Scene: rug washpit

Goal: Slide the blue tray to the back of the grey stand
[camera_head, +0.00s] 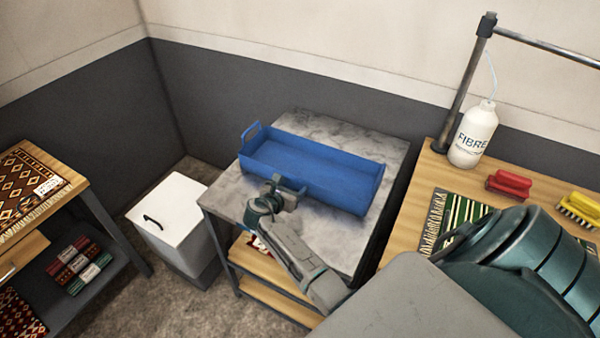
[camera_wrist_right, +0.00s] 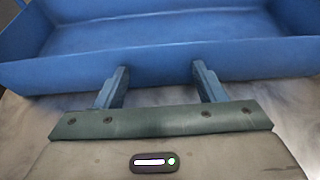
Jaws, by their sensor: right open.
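The blue tray (camera_head: 312,168) is a long open box with a handle at its left end. It lies at an angle on the grey stand (camera_head: 340,240), with bare stand top behind it and in front of it. My right gripper (camera_head: 290,187) is at the tray's front long side, left of its middle. In the right wrist view the tray's near wall (camera_wrist_right: 160,75) spans the picture, and the two fingers of my right gripper (camera_wrist_right: 158,85) are apart with nothing between them. The fingertips are at or very near the wall; I cannot tell if they touch. My left gripper does not show.
A wooden table (camera_head: 408,215) on the right holds a white bottle (camera_head: 473,135), a red brush (camera_head: 509,184), a yellow brush (camera_head: 580,208) and a green striped rug (camera_head: 462,215). A white lidded bin (camera_head: 172,215) stands left of the stand. A shelf unit with rugs is far left.

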